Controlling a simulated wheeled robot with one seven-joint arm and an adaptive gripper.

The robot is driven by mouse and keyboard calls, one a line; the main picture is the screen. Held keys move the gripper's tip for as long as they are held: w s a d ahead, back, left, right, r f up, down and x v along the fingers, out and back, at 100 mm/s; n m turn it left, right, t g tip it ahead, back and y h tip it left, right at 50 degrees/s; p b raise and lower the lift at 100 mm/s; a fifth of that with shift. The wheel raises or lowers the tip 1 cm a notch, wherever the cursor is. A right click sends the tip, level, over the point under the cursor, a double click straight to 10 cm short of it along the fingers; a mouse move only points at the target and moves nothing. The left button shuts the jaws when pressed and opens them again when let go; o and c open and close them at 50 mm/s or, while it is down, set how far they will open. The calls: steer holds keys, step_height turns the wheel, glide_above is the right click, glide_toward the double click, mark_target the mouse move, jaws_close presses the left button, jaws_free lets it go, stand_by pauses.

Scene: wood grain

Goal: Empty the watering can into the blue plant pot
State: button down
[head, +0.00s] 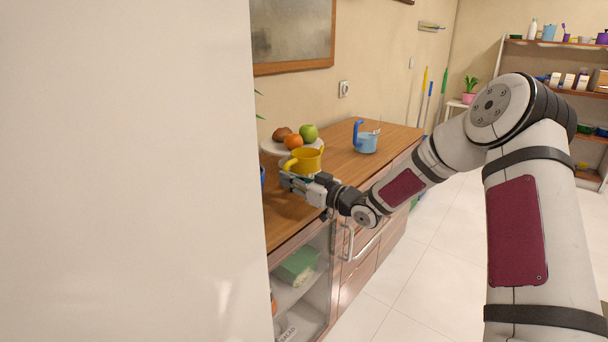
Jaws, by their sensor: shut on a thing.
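A yellow watering can (308,161) is above the wooden counter, with its handle at the left and a short spout at the upper right. My gripper (287,178) is at its handle side, shut on it; the fingertips are small and partly hidden. The can looks about upright. A sliver of something blue (263,178), perhaps the blue plant pot, shows left of my gripper. A white panel hides the rest of it. Green leaf tips (259,94) stick out above it past the panel edge. A second, light blue watering can (367,143) with a darker blue handle stands further right.
A white panel (130,170) fills the left of the view. A white fruit plate (270,147) with an orange, a green apple and brown fruit stands behind the yellow can. The wooden counter (340,166) is bare between the two cans.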

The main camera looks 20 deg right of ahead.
steer(key=shift+r, duration=0.2)
steer(key=shift+r+p, duration=0.7)
steer(key=shift+r, duration=0.2)
steer(key=shift+r+p, duration=1.05)
steer(key=shift+r, duration=0.45)
